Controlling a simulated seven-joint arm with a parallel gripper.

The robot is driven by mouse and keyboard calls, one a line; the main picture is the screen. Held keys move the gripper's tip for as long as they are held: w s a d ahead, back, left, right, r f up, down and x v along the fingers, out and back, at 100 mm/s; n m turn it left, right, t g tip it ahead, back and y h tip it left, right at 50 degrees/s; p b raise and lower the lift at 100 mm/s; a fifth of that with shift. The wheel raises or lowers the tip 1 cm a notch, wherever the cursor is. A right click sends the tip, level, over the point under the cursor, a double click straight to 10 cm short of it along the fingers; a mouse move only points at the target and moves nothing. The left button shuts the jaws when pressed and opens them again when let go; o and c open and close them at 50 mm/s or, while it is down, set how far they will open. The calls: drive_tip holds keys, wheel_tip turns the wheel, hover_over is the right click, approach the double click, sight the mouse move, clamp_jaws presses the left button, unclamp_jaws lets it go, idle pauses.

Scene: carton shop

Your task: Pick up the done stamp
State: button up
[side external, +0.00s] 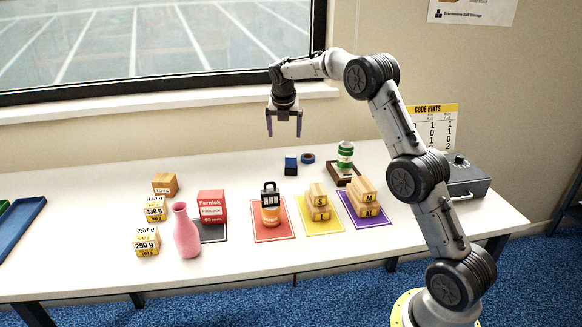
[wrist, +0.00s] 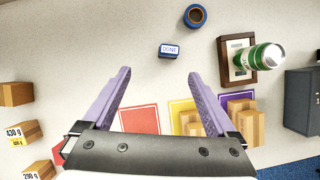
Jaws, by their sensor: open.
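The done stamp (wrist: 170,50) is a small dark blue block with a pale face reading "DONE" in the wrist view. It lies on the white table, beyond the fingertips. In the side external view the stamp (side external: 291,166) stands near the back of the table, next to a roll of tape. My gripper (side external: 284,135) hangs above the back of the table, pointing down, open and empty. In the wrist view its two purple fingers (wrist: 158,75) are spread apart, and the stamp shows between and ahead of their tips. The stamp is apart from the gripper.
A blue and brown tape roll (side external: 308,158) lies beside the stamp. Coloured mats with boxes, a pink vase (side external: 187,232) and a padlock-like object (side external: 269,190) fill the front. The back left table is clear.

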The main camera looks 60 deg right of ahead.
sight(291, 157)
drive_tip(key=x, duration=0.6)
drive_tip(key=s+x, duration=0.1)
drive_tip(key=x, duration=0.3)
drive_tip(key=shift+s+d+f, duration=0.1)
drive_tip(key=shift+d+f, duration=0.05)
drive_tip(key=shift+d, duration=0.05)
drive_tip(key=shift+s+d+x, duration=0.1)
drive_tip(key=shift+s+x, duration=0.05)
drive_tip(key=shift+x, duration=1.2)
drive_tip(key=shift+s+d+x, duration=0.1)
drive_tip(key=shift+d+x, duration=0.05)
drive_tip(key=shift+x, duration=1.25)
drive_tip(key=shift+a, duration=0.1)
drive_tip(key=c, duration=1.4)
drive_tip(key=shift+c, duration=0.3)
